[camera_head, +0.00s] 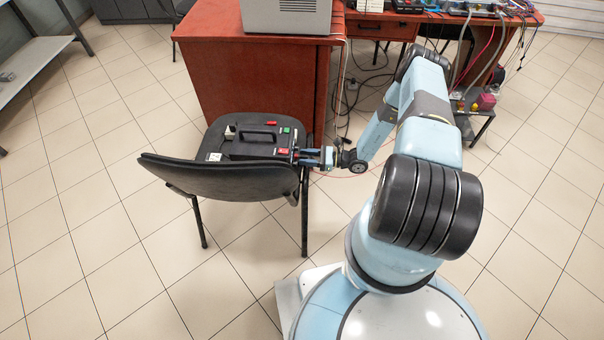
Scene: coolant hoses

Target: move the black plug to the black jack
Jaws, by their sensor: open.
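A black case (262,148) with a raised handle (257,133) lies on the seat of a dark chair. Its top carries a green square (286,130), a red square (283,150) and a small red piece (271,123). A small dark and pale piece (230,132) stands at its left end; I cannot tell whether this is the black plug. I cannot make out the black jack at this size. My gripper (300,156) is open at the right edge of the case, beside the red square. Contact cannot be told.
The chair's backrest (222,181) stands in front of the case. A red desk (253,85) with a grey machine (287,16) is behind. Cables (352,92) hang beside it to the floor. A grey shelf (35,58) is far left. Tiled floor is clear at left.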

